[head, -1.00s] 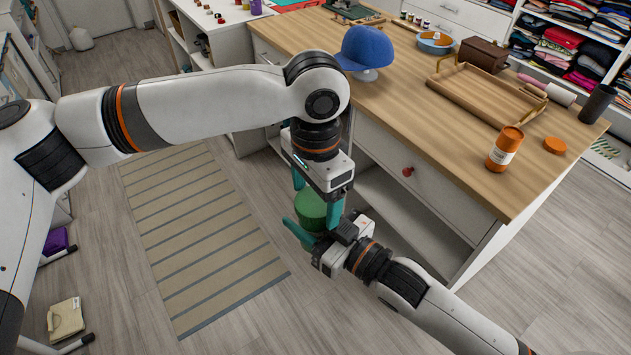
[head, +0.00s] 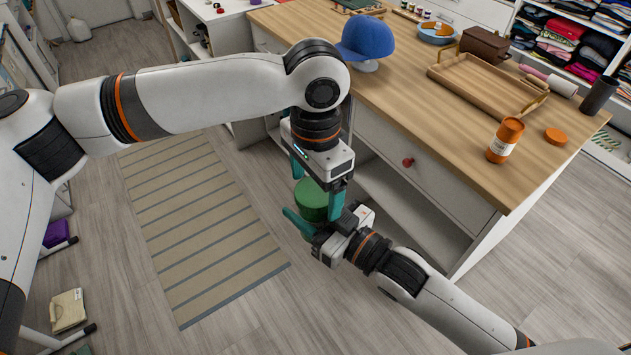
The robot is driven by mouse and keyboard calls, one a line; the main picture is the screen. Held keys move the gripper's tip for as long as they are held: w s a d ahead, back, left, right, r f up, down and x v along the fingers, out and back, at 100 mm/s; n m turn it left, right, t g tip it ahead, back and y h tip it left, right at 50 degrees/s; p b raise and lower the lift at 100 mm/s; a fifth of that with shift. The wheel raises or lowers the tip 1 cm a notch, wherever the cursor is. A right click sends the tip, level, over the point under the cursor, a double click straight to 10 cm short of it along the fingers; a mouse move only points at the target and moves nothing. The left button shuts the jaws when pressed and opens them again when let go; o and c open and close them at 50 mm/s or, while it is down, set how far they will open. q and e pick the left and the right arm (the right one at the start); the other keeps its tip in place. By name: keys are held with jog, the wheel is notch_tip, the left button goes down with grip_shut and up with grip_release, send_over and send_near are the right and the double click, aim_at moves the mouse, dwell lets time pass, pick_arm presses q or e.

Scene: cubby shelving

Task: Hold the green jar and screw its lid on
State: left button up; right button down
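The green jar (head: 313,207) is in the air in front of the counter, between my two grippers, with a round green top. My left gripper (head: 318,188) points down from above. Its teal fingers stand at either side of the green top, but I cannot tell whether they press on it. My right gripper (head: 318,220) comes from the lower right. The jar appears held there. Its underside is hidden, and I cannot make out a seam between lid and jar.
The wooden counter (head: 440,130) stands close behind the grippers, with a blue cap (head: 367,40), a wooden tray (head: 487,85), an orange bottle (head: 505,140) and an orange lid (head: 556,137). A striped rug (head: 205,235) lies on open floor to the left.

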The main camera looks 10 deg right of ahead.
pick_arm(q)
notch_tip(320, 180, up, 12)
dwell(0.6)
jog(key=shift+d+f, duration=0.1)
dwell(0.4)
